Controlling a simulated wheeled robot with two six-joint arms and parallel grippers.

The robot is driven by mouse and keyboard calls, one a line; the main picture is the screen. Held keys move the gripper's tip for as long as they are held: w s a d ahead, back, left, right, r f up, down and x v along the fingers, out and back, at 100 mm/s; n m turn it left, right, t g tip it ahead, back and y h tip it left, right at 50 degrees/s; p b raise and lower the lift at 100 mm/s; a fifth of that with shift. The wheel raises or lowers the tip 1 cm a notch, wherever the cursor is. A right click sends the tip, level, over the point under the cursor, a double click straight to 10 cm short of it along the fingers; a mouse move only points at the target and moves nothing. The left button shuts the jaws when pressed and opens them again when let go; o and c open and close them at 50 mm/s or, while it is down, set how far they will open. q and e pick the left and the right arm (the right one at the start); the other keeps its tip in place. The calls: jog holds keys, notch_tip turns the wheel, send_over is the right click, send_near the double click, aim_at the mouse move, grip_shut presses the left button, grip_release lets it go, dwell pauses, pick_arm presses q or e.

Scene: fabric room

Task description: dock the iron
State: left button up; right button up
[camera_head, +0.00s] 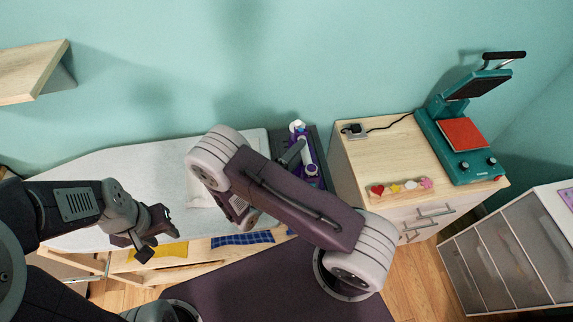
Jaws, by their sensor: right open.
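The purple and white iron (308,163) is at the right end of the ironing board (110,160), over a dark rest (321,147). My right arm hides part of it, and I cannot tell whether it is fully seated. My left gripper (153,232) is over the board's front edge at left, well away from the iron. Its finger gap is not clear.
A wooden cabinet (385,160) at right bears a teal heat press (455,150), a socket box (354,131) and a strip of colourful shapes (401,187). Yellow (165,251) and blue (243,239) cloths lie below the board's front edge. A shelf (35,70) hangs at upper left.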

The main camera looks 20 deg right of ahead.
jog(key=b+v, duration=0.1)
jog(key=v, duration=0.8)
jog(key=shift+a, duration=0.1)
